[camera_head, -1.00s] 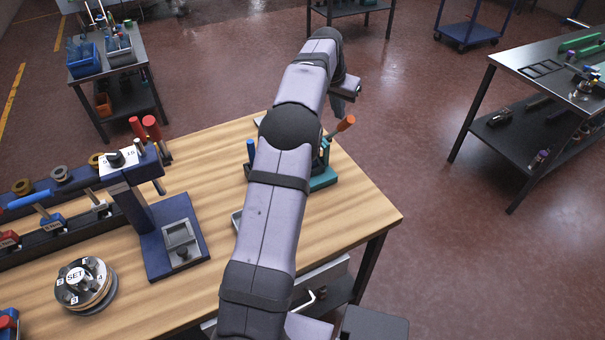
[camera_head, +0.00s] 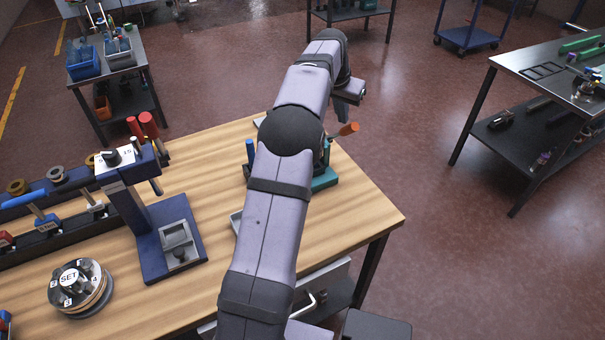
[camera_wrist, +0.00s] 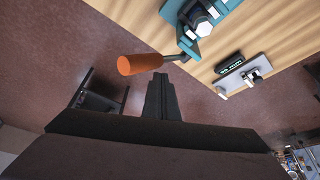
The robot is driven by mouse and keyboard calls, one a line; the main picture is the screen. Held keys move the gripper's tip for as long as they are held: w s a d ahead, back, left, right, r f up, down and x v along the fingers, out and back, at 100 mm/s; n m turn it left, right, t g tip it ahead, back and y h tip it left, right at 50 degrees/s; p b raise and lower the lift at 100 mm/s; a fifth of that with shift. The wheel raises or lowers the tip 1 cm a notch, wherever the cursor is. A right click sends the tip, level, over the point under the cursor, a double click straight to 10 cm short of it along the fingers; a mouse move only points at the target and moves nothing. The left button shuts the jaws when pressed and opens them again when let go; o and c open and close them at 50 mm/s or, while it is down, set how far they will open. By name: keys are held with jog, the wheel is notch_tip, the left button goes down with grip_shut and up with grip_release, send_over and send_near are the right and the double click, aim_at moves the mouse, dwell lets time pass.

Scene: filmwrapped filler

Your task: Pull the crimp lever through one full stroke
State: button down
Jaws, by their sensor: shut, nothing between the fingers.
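An orange-handled lever (camera_head: 348,129) juts from a teal bench tool (camera_head: 325,178) near the table's far right edge; I take it to be the crimp lever. In the wrist view the lever's orange grip (camera_wrist: 138,64) joins a dark rod that runs right to the teal tool (camera_wrist: 200,30). My gripper (camera_wrist: 159,78) is shut and empty, its dark fingertips just below the grip and rod in that picture. I cannot tell whether they touch the lever. In the head view my arm hides much of the teal tool, and the fingertips are hard to make out.
A small plate with a clamp (camera_wrist: 243,75) lies at the table edge. Open floor lies beyond the table.

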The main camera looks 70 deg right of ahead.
aim_at(350, 134)
jog(key=shift+s+a+f+b, duration=0.4)
jog(key=shift+s+a+b, duration=0.05)
jog(key=shift+b, duration=0.3)
jog(key=shift+s+a+f, duration=0.1)
jog(key=shift+f, duration=0.05)
jog(key=shift+s+a+f+b, duration=0.5)
jog(key=shift+b, duration=0.75)
jog(key=shift+a+f, duration=0.1)
jog(key=shift+s+a+f+b, duration=0.45)
jog(key=shift+s+f+b, duration=0.15)
jog(key=shift+b, duration=0.55)
jog(key=shift+f, duration=0.1)
